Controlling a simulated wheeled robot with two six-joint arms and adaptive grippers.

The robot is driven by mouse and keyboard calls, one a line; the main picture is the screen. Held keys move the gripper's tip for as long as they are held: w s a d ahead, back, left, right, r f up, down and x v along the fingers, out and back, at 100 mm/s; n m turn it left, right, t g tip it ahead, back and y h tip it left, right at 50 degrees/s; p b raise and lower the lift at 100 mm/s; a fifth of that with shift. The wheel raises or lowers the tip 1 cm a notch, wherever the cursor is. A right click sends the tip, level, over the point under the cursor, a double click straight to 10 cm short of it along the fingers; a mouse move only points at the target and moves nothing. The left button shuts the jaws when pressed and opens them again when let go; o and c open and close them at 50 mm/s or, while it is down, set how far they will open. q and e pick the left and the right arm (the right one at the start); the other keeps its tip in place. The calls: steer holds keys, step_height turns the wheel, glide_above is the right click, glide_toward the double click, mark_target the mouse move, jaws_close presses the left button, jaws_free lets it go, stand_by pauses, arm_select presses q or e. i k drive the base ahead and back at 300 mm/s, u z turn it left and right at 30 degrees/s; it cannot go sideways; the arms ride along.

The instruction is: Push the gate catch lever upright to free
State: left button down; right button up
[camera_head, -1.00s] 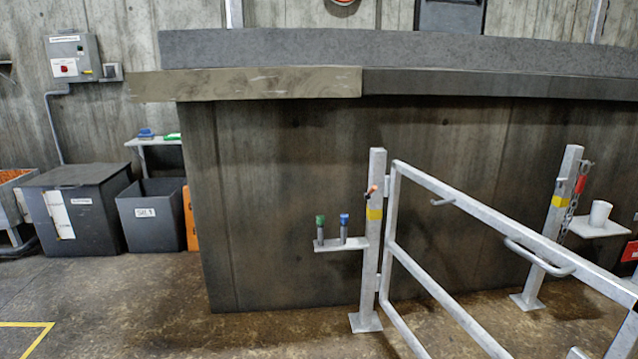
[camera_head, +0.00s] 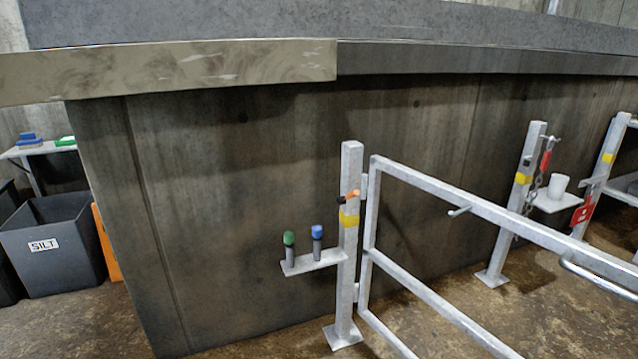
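The gate (camera_head: 480,204) is a grey tubular metal frame running from a square post (camera_head: 347,270) toward the lower right. A small orange-and-black lever (camera_head: 350,197) sits on this post just above a yellow band and lies close to level; I cannot tell whether it is the catch lever. A short peg (camera_head: 459,211) projects from the gate's top rail, and a curved grab handle (camera_head: 600,279) is on the rail at the right. Neither of my grippers shows.
A small shelf (camera_head: 311,262) on the post holds a green-topped and a blue-topped piece. A second post (camera_head: 510,215) has a chain and a shelf with a white cup (camera_head: 559,186). A red tag (camera_head: 582,213) hangs further right. A SILT bin (camera_head: 50,250) stands left.

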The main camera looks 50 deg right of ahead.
mark_target(341, 201)
steer(key=z, duration=0.65)
steer(key=i, duration=1)
steer(key=z, duration=0.9)
